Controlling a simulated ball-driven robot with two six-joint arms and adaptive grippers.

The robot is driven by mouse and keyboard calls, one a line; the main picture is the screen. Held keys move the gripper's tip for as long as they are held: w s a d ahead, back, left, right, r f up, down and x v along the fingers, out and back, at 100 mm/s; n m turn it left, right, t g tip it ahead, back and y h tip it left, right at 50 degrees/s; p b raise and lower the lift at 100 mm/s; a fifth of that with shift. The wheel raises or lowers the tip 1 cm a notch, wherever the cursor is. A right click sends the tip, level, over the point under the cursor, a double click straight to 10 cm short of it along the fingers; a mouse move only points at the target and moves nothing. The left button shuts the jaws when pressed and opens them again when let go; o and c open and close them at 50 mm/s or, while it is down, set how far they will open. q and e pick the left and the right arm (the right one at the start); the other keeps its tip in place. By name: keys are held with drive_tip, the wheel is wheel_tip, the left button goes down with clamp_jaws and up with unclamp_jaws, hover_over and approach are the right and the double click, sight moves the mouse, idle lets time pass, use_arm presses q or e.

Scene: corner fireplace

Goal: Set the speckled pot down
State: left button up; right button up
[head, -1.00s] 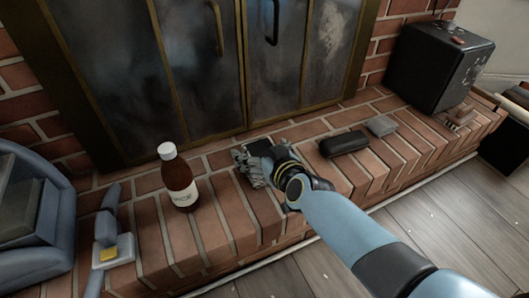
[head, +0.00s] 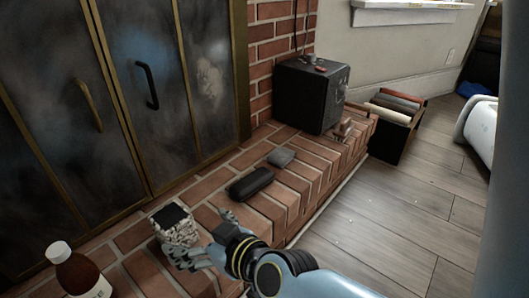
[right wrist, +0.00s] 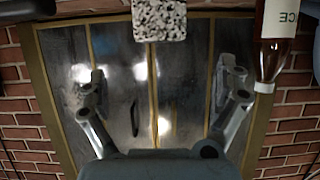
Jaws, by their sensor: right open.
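The speckled pot (head: 178,226), black and white with a dark top, stands upright on the brick hearth (head: 215,190) in the head view. It also shows at the top centre of the right wrist view (right wrist: 160,20). My right gripper (head: 217,240) is open and empty just right of the pot. Its two spread fingers show in the right wrist view (right wrist: 160,88), with nothing between them. One finger looks close to the pot's lower right side; I cannot tell whether it touches. My left gripper is not in view.
A brown bottle (head: 78,275) stands left of the pot. A black case (head: 250,184) and a grey block (head: 281,157) lie to the right. A black box (head: 310,95) stands at the hearth's far end. Glass fireplace doors (head: 150,90) rise behind.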

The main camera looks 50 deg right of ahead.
drive_tip(key=s+d+g, duration=0.2)
drive_tip(key=s+d, duration=0.1)
drive_tip(key=s, duration=0.6)
drive_tip(key=s+d+r+g, duration=0.1)
drive_tip(key=s+d+g, duration=0.2)
drive_tip(key=s, duration=0.6)
drive_tip(key=shift+r+n+h, duration=0.2)
drive_tip(key=shift+n+h, duration=0.1)
